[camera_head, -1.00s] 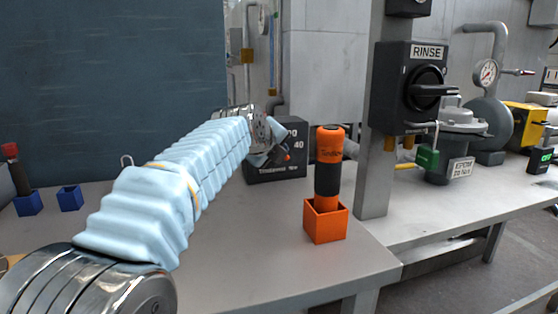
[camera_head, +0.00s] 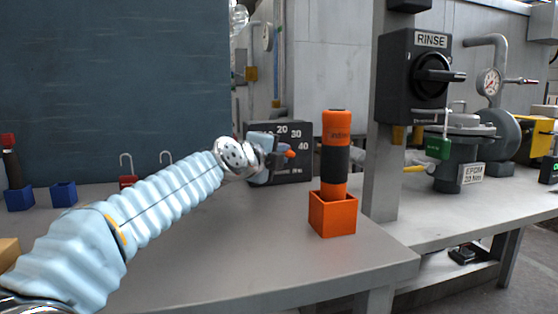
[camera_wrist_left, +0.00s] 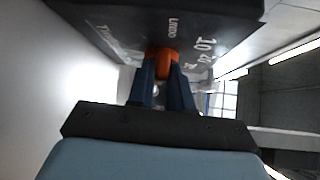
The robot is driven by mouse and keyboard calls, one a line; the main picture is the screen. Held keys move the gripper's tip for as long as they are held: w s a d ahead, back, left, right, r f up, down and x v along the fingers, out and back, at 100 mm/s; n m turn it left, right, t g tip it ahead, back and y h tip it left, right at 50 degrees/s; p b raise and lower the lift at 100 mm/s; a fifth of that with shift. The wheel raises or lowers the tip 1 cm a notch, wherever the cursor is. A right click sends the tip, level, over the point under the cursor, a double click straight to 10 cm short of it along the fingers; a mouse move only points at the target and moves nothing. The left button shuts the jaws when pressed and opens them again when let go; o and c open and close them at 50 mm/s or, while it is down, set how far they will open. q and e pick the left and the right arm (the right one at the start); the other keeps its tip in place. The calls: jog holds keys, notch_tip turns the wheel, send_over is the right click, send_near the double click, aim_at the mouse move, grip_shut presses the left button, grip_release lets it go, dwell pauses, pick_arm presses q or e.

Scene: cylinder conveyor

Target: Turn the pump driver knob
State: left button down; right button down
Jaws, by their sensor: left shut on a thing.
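A dark dial box (camera_head: 307,165) with white numbers from 20 to 40 stands at the back of the bench. A small orange knob (camera_head: 290,153) sticks out from its front. My left gripper (camera_head: 283,150) reaches it from the left and hides part of the dial. In the left wrist view the blue fingers (camera_wrist_left: 164,80) are shut on the orange knob (camera_wrist_left: 162,60), in front of the box face (camera_wrist_left: 125,25). Whether the knob has turned cannot be told. My right gripper is not in view.
An orange and black cylinder tool (camera_head: 335,150) stands in an orange holder (camera_head: 333,216) right of the dial box. A post carries a black RINSE switch (camera_head: 414,75). Blue holders (camera_head: 63,194) sit at the left. The bench front (camera_head: 250,260) is clear.

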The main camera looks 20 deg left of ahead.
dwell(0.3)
pick_arm(q)
jog(key=c, duration=1.1)
grip_release()
jog(key=shift+s, duration=0.1)
